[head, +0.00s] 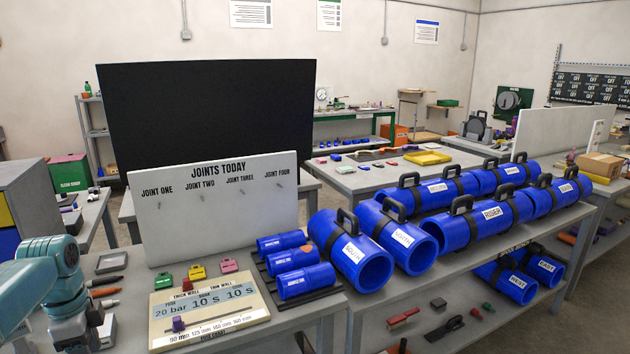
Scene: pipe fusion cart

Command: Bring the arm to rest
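My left arm comes in at the lower left as teal links with a grey end (78,328), low over the near-left part of the bench. Its fingertips cannot be made out, so I cannot tell whether that gripper is open or shut. No held thing can be made out. My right arm and gripper are not in view.
Beside my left arm are several markers (105,292) and a sloped settings board (209,310) with a purple tag on it. The upright JOINTS TODAY board (217,218) stands behind. Blue pipe pieces (305,281) lie on a dark rack, with larger handled pipes (349,250) to the right.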

